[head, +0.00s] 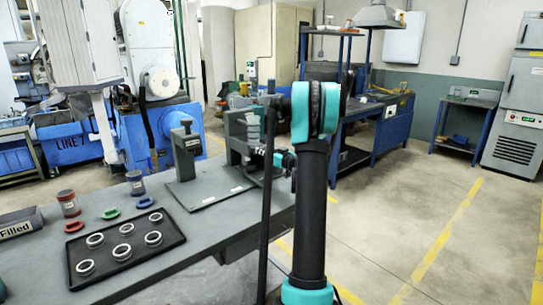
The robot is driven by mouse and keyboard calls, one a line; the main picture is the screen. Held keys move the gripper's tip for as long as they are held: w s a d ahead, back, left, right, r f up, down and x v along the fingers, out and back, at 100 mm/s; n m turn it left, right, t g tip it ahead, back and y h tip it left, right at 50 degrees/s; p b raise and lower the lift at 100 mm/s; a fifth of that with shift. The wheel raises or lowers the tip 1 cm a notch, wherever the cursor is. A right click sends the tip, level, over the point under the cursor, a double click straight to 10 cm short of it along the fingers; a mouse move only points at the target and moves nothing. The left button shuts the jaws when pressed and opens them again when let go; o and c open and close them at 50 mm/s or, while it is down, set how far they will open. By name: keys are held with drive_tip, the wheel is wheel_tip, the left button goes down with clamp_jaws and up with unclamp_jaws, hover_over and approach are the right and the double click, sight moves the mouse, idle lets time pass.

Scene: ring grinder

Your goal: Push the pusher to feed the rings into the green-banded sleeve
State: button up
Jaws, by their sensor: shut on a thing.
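My gripper (263,149) is at the right side of a grey metal fixture (236,140) on the bench, partly hidden behind my arm. It is shut at the fixture, on what appears to be the pusher; the pusher's outline is too small and covered to make out. I cannot pick out the green-banded sleeve or any rings inside the fixture. Several silver rings (122,252) lie in a black tray (165,248) at the front left. A second grey upright (185,147) stands left of the fixture on the same dark base plate (208,190).
A red-banded sleeve (68,203) and a blue-banded sleeve (135,183) stand behind the tray. Red (75,225), green (111,213) and blue (145,203) loose pieces lie near them. A "Filled" holder (20,222) is at the far left. Open floor (430,225) lies right.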

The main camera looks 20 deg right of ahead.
idle(0.5)
drive_tip(key=v, duration=0.6)
drive_tip(key=shift+s, duration=0.2)
drive_tip(key=o, duration=1.1)
drive_tip(key=shift+s+d, duration=0.1)
drive_tip(key=v, duration=0.5)
idle(0.3)
idle(0.9)
